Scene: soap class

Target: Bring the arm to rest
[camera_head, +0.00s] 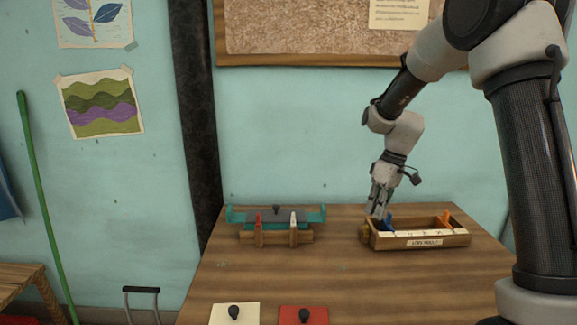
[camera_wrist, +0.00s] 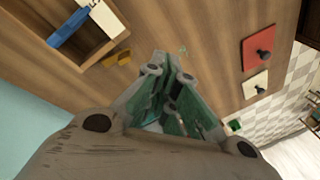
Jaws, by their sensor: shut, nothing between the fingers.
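My arm reaches in from the right in the head view and bends down toward the table. My gripper (camera_head: 378,208) points down just by the left end of a wooden box on the table. In the wrist view my gripper (camera_wrist: 172,62) has its green-padded fingers together, with nothing held. I cannot tell in the head view whether it touches the box.
The wooden box (camera_head: 440,241) holds a blue piece (camera_head: 389,221) and an orange piece (camera_head: 446,219). A teal rack (camera_head: 237,216) stands left of it. A cream plate (camera_head: 222,314) and red plate (camera_head: 292,316) with black knobs lie in front. The table's middle (camera_head: 300,272) is clear.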

